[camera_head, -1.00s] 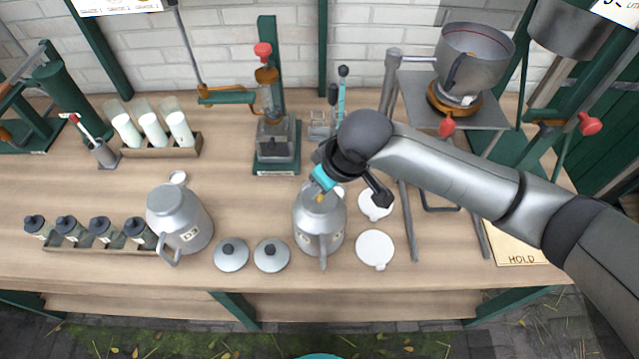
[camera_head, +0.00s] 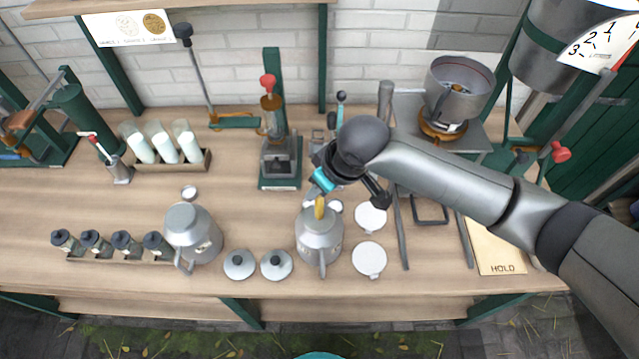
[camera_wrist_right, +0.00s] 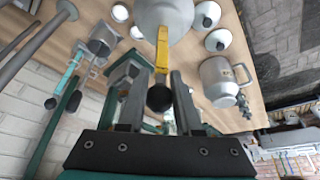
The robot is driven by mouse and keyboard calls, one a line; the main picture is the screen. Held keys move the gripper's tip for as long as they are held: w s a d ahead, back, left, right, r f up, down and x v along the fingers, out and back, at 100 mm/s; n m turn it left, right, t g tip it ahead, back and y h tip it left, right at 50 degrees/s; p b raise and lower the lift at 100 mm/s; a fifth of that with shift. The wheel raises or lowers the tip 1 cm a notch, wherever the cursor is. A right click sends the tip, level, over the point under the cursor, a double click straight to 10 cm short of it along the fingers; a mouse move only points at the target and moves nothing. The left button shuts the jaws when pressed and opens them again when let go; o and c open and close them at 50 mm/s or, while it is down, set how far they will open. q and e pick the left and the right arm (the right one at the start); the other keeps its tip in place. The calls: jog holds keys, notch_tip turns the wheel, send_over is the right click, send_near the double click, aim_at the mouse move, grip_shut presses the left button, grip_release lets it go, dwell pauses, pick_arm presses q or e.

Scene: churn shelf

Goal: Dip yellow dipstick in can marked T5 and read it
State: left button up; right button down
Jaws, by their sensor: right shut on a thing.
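The yellow dipstick (camera_head: 320,208) is upright over the mouth of a grey metal can (camera_head: 319,246) near the front middle of the bench. Its lower end is hidden at the can's mouth. My right gripper (camera_head: 322,184) is above this can, shut on the dipstick's dark knob. In the right wrist view the yellow strip (camera_wrist_right: 162,48) runs from the knob between my fingers (camera_wrist_right: 159,97) to the can (camera_wrist_right: 165,14). I cannot read this can's mark. A second grey can (camera_head: 190,236) with a small label stands to the left. My left gripper is not in view.
Two knobbed lids (camera_head: 239,265) lie between the cans. Two pale round discs (camera_head: 369,259) lie right of the dipstick's can. Several dark-capped jars (camera_head: 125,243) stand in a rack at left. A burner with a pot (camera_head: 457,92) stands at right.

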notch_tip(320, 180, up, 4)
jog(key=p, duration=0.2)
jog(key=shift+f+p, duration=0.1)
jog(key=shift+p, duration=0.3)
notch_tip(320, 180, up, 2)
jog(key=shift+r, duration=2.9)
